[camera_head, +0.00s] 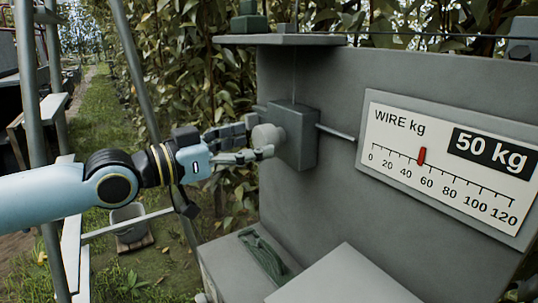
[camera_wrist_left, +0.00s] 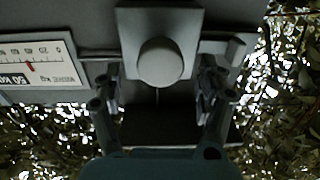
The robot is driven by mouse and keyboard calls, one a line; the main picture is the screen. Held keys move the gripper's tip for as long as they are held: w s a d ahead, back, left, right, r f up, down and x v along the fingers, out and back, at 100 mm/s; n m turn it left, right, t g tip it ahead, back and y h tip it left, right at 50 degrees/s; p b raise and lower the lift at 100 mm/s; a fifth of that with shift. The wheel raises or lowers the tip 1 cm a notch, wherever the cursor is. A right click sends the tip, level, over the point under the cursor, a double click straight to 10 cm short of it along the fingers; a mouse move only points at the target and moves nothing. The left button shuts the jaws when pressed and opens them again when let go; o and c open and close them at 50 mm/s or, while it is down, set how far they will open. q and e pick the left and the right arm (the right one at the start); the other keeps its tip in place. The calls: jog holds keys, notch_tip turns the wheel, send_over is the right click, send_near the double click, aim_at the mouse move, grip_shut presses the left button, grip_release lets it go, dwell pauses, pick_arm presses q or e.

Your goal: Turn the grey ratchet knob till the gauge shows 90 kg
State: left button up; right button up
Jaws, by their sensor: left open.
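The grey ratchet knob (camera_head: 268,138) sticks out from a grey box (camera_head: 297,140) on the upright panel. In the left wrist view the round knob (camera_wrist_left: 160,63) sits between the fingers. My left gripper (camera_head: 264,140) is open, with one finger on each side of the knob. In the wrist view gaps show between the fingers and the knob. The gauge (camera_head: 445,165) is a white plate marked WIRE kg, reading 50 kg, with its red pointer (camera_head: 422,156) between 40 and 60. My right gripper is not in view.
A grey shelf (camera_head: 280,39) juts out above the knob. Below are a grey ledge with a green strap-like item (camera_head: 263,257) and a pale slanted lid (camera_head: 345,280). Metal ladder legs (camera_head: 31,100) stand at left, and a bucket (camera_head: 128,222) sits on the ground.

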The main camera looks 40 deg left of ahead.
aim_at(258, 141)
pick_arm(q)
jog(key=b+x, duration=0.2)
jog(key=x, duration=0.1)
jog(key=shift+w+f, duration=0.1)
jog(key=shift+w, duration=0.15)
jog(key=shift+w+d+b, duration=0.25)
jog(key=shift+w+b, duration=0.05)
jog(key=shift+w, duration=0.15)
jog(key=c, duration=1.2)
